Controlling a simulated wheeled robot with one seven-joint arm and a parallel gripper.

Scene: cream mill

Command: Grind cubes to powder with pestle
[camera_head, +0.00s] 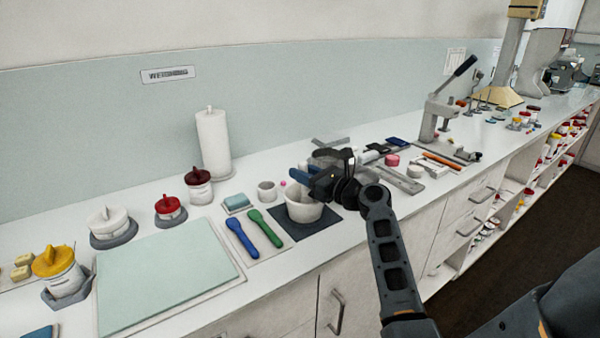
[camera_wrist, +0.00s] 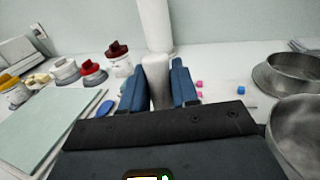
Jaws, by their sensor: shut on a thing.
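My gripper (camera_head: 303,176) is above the far rim of the pale mortar (camera_head: 303,212), which stands on a dark mat (camera_head: 334,221). In the wrist view its blue fingers (camera_wrist: 157,83) are shut on a pale grey pestle (camera_wrist: 157,68). In the head view the pestle is mostly hidden by the gripper, and I cannot tell whether its lower end touches the mortar. A pink cube (camera_head: 283,184) shows behind the mortar; in the wrist view, small pink (camera_wrist: 199,84) and blue (camera_wrist: 241,90) cubes lie on the counter. The mortar's inside is hidden.
A small pale cup (camera_head: 267,191) stands behind the mortar. Left are blue (camera_head: 240,238) and green (camera_head: 264,229) spoons, a pale green board (camera_head: 165,277) and lidded jars (camera_head: 171,209). A paper roll (camera_head: 213,143) stands at the back; a lever press (camera_head: 440,113) is right.

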